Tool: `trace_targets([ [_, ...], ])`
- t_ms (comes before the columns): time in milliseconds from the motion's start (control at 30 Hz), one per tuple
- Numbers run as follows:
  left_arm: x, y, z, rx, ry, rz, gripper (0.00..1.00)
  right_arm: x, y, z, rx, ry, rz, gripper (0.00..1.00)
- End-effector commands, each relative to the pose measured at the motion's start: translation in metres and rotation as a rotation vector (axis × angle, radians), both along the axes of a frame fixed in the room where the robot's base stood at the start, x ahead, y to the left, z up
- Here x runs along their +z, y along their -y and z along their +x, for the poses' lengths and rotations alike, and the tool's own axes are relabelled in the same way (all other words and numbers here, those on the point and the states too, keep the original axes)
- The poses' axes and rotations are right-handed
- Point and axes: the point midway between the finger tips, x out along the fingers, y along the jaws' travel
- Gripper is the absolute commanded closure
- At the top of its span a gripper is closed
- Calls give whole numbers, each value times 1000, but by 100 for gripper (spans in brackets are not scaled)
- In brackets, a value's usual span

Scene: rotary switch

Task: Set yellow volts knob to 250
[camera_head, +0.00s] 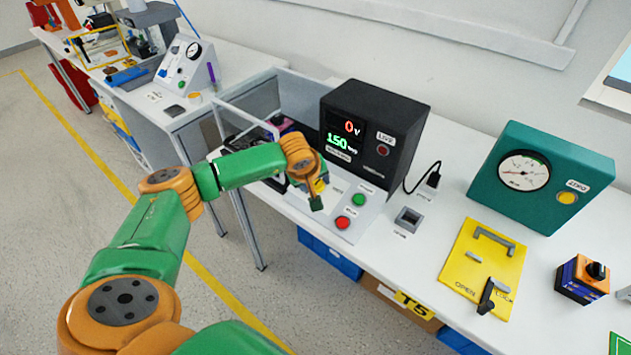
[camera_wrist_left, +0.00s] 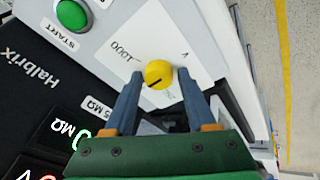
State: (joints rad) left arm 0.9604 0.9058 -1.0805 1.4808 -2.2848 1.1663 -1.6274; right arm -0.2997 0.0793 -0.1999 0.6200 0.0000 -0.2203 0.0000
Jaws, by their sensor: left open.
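The yellow volts knob (camera_wrist_left: 158,73) is round with a dark pointer line, on a white dial plate (camera_wrist_left: 140,45). In the wrist view its pointer slants to the lower left; the mark 1000 reads at the upper left, while other marks are too small or hidden. My left gripper (camera_wrist_left: 159,76) is open, its fingers on either side of the knob; I cannot tell whether they touch it. In the head view the left gripper (camera_head: 318,198) largely covers the knob (camera_head: 320,185). The black tester (camera_head: 375,135) shows a red 0 V and green 150. My right gripper is out of view.
A green START button (camera_head: 358,200) and red button (camera_head: 343,223) sit close to the right of the gripper. A clear-walled enclosure (camera_head: 255,95) stands behind left. A yellow latch plate (camera_head: 483,267) and teal gauge box (camera_head: 540,175) lie farther right.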

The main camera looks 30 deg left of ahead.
Motion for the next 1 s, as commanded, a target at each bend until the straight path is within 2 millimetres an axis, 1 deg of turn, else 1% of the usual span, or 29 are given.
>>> trace_targets([
  [67,0,0,0,0,0,0,44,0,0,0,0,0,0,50],
  [167,0,0,0,-1,0,-1,68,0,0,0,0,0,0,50],
  [200,0,0,0,0,-1,-1,79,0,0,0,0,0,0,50],
  [267,0,0,0,1,0,-1,95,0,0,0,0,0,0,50],
  [300,0,0,0,1,0,-1,100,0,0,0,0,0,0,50],
  [533,0,1,0,14,-1,-6,100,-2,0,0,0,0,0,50],
  [667,-1,1,0,54,-1,-21,100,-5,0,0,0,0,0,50],
  [867,-2,2,1,183,-3,-62,100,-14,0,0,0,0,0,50],
  [1000,-2,3,2,305,-6,-103,100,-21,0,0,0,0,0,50],
])
